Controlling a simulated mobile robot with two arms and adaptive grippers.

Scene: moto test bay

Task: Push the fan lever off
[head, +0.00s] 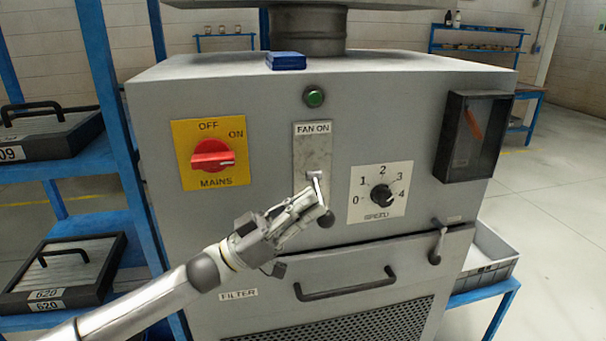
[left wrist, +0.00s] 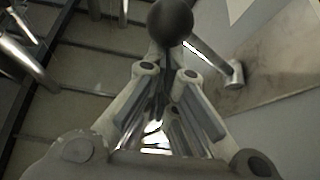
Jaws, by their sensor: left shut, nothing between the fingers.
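The fan lever (head: 318,190) is a thin metal rod on a metal plate under the "FAN ON" label (head: 313,129). It slants down from its pivot to a black ball knob (head: 326,220). My left gripper (head: 318,208) is shut and empty, with its tips at the lever's lower end beside the knob. In the left wrist view the shut fingertips (left wrist: 165,62) lie right at the black knob (left wrist: 170,20), and the rod (left wrist: 208,55) runs off to its pivot at the right. Whether they touch is hard to tell. My right gripper is not in view.
The grey cabinet front carries a red mains switch (head: 212,155), a speed dial (head: 381,194), a green lamp (head: 314,97) and a filter drawer handle (head: 345,285). A dark clear-fronted box (head: 473,137) sticks out at right. Blue shelving (head: 65,160) stands at left.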

